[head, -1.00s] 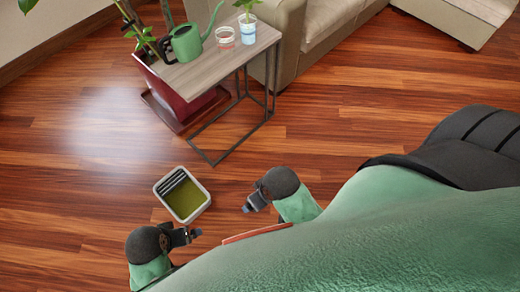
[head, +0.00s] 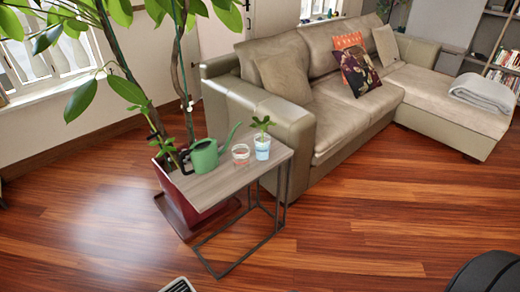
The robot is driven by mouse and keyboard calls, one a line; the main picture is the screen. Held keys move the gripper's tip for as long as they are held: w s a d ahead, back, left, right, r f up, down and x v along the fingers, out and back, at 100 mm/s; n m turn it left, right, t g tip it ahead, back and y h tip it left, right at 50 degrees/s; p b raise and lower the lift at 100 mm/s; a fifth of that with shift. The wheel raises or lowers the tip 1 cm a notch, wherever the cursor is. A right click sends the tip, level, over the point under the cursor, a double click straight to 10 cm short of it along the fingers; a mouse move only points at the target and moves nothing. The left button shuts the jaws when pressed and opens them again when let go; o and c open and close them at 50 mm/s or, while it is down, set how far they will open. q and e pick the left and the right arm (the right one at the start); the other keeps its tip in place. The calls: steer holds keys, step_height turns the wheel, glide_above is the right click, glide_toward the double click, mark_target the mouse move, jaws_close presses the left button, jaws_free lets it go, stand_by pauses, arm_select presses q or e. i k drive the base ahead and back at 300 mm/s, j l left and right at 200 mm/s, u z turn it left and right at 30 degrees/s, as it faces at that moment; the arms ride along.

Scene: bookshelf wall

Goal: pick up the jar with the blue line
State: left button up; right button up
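A clear jar with a bluish tint (head: 262,150) stands on the small side table (head: 228,179), near its back right corner. A small green plant grows out of its top. To its left, a little apart, stands a clear jar with a reddish line (head: 240,155). A green watering can (head: 205,156) stands left of both jars, its spout pointing up and right toward them.
A dark red planter (head: 190,210) with a tall leafy plant stands behind and left of the table. A beige sofa (head: 290,125) stands close behind and right of it. Wooden floor (head: 350,240) is open in front.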

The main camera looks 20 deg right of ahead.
mark_target(262, 150)
steer(key=i+j, duration=0.25)
steer(key=j, duration=0.15)
steer(key=i+j, duration=0.2)
steer(key=j, duration=0.2)
steer(key=z, duration=1.65)
steer(key=j, duration=0.1)
